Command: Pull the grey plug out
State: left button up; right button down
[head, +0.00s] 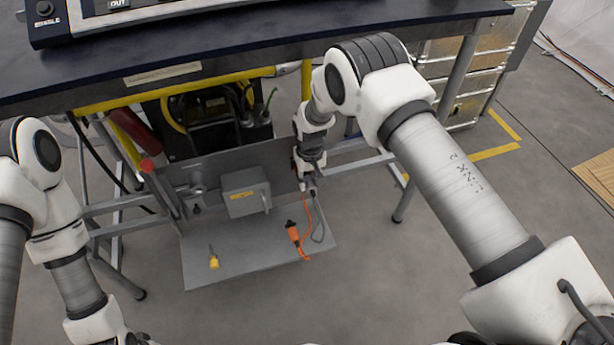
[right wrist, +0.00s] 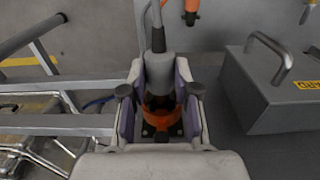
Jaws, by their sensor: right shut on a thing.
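The grey plug (right wrist: 157,72) with its grey cable shows between the fingers of my right gripper (right wrist: 158,88) in the right wrist view. The gripper is shut on it. An orange ring-like part (right wrist: 163,128) shows deeper between the fingers, below the plug in the picture. I cannot tell whether the plug is still seated in anything. In the head view my right gripper (head: 307,183) is at the back right of a grey metal plate (head: 265,255) under the table, and the plug is hidden there. My left arm shows at the left, but its gripper is out of view.
A grey box with a handle (head: 245,192) stands left of my right gripper. An orange connector (head: 292,232) with an orange cable and a yellow connector (head: 213,259) lie on the plate. The dark table (head: 250,50) and its metal frame are close above and around the arm.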

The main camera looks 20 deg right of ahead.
jog(key=shift+s+p, duration=1)
jog(key=shift+s, duration=0.3)
